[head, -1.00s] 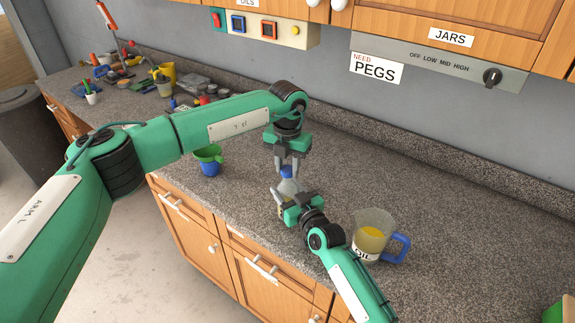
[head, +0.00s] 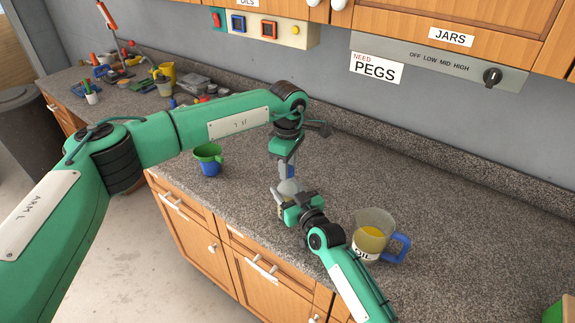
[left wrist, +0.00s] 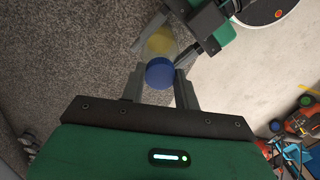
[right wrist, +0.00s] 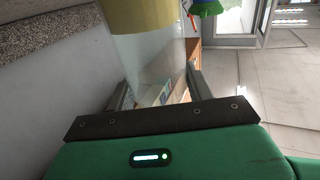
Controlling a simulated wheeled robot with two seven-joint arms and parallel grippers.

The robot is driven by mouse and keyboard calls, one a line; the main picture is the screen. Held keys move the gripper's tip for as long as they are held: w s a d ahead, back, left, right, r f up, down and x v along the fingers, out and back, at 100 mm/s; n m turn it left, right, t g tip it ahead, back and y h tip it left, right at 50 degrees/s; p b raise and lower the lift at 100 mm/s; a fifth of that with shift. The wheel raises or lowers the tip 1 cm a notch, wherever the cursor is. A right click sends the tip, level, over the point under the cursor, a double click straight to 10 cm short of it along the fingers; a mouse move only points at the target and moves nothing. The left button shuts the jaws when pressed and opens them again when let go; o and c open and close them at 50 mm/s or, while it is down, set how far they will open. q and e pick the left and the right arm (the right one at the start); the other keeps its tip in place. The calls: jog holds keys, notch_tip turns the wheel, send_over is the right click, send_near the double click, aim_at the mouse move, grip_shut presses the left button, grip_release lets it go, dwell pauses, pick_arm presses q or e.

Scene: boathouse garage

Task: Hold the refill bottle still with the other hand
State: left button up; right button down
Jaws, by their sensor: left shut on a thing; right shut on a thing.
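The refill bottle (head: 289,187) is clear with yellow contents and stands upright near the counter's front edge, partly hidden by my grippers. Its blue cap (left wrist: 159,73) is between the fingers of my left gripper (left wrist: 159,80), which comes down from above and is shut on it. My right gripper (head: 280,203) is shut on the bottle's body from the front right. In the right wrist view the see-through bottle wall (right wrist: 150,62) with a yellow band fills the space between the fingers. I cannot tell whether the cap is loosened.
A clear jug (head: 372,226) labelled OIL, with yellow liquid and a blue handle, stands right of my right gripper. A blue cup with a green funnel (head: 209,152) stands to the left. Clutter lies at the far left.

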pick_arm(q)
jog(key=m, duration=0.5)
jog(key=shift+w+a, duration=0.1)
jog(key=m, duration=0.3)
jog(key=o, duration=1.2)
jog(key=shift+r, duration=0.1)
notch_tip(320, 180, up, 12)
jog(key=shift+f, duration=0.1)
pick_arm(e)
jog(key=shift+c, duration=2.4)
grip_release()
